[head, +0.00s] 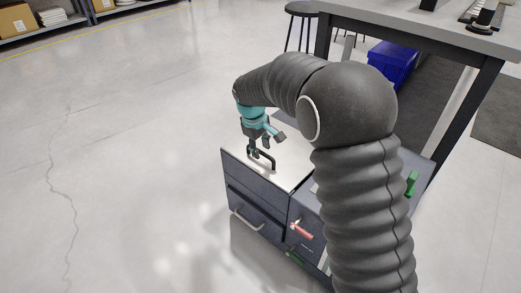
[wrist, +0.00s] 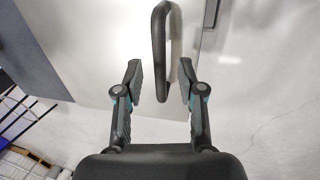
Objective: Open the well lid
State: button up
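The well lid (head: 290,160) is a pale flat panel on top of a dark grey cabinet, and it lies flat. A black bar handle (head: 272,161) stands on it; in the wrist view the handle (wrist: 160,40) runs from the top edge down between my fingers. My gripper (head: 254,153) is above the lid at the handle. In the wrist view my gripper (wrist: 160,80) is open, one finger on each side of the handle's near end, with gaps on both sides. My arm hides part of the cabinet's right side.
The cabinet front (head: 252,192) has a drawer handle (head: 247,220) and a red lever (head: 301,231). A green handle (head: 411,184) is at the right. A workbench (head: 420,32), a stool (head: 301,8) and a blue bin (head: 393,62) stand behind. The floor at left is clear.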

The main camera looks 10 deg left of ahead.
jog(key=shift+w+f, duration=0.1)
jog(key=shift+f, duration=0.25)
jog(key=shift+c, duration=0.2)
grip_shut()
jog(key=shift+r, duration=0.15)
